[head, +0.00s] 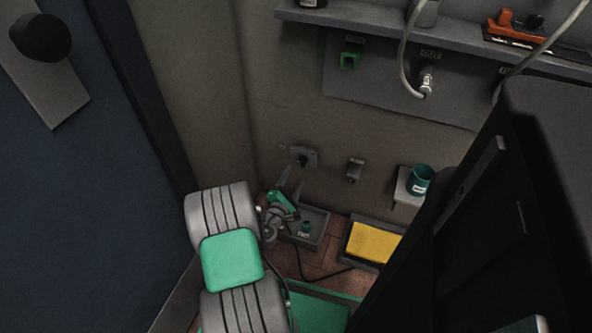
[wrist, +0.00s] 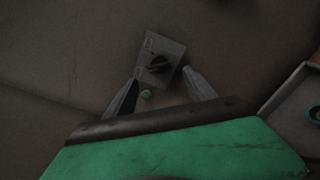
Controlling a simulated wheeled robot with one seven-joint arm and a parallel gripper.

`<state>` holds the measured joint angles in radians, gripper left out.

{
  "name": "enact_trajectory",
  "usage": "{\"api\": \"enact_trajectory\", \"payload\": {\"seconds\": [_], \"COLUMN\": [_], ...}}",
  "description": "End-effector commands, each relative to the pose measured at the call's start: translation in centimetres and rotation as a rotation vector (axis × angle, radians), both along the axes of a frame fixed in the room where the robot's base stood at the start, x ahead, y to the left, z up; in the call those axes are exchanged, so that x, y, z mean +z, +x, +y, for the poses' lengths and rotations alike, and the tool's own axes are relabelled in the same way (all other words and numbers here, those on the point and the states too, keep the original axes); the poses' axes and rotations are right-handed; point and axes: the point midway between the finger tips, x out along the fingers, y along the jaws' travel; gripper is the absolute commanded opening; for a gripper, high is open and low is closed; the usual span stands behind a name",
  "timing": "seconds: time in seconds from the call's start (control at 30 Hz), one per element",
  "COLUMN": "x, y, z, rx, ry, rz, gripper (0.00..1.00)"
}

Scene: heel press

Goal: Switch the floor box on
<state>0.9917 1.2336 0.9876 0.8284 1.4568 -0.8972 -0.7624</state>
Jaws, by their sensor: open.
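A grey wall plate with a black rotary knob (head: 303,158) is low on the back wall. The wrist view shows the plate with its black knob (wrist: 158,64) between and just beyond my fingertips, with pale marks on it. My gripper (head: 290,180) is open and empty just below the plate; its two fingers (wrist: 160,78) are spread apart. A box with a yellow top (head: 372,243) lies on the floor to the right; I cannot tell if it is the floor box. A small green round part (wrist: 146,94) shows beside the left finger.
A grey tray (head: 323,235) with a small teal item is on the floor below. A black cable runs across the floor. A teal cup (head: 421,179) stands on a small wall bracket. A dark cabinet (head: 480,210) blocks the right; a blue panel (head: 75,190) bounds the left.

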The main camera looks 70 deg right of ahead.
Motion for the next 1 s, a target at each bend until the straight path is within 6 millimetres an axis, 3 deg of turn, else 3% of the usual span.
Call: {"api": "enact_trajectory", "payload": {"seconds": [0.43,0.77,1.0], "x": [-0.1,0.0,0.0], "y": [-0.7,-0.8,-0.8], "z": [-5.8,-6.3,-6.3], "rx": [-0.004,-0.005,-0.004], "ry": [0.0,0.001,0.0], "rz": [-0.007,-0.005,-0.005], "gripper": [0.64,0.63,0.43]}}
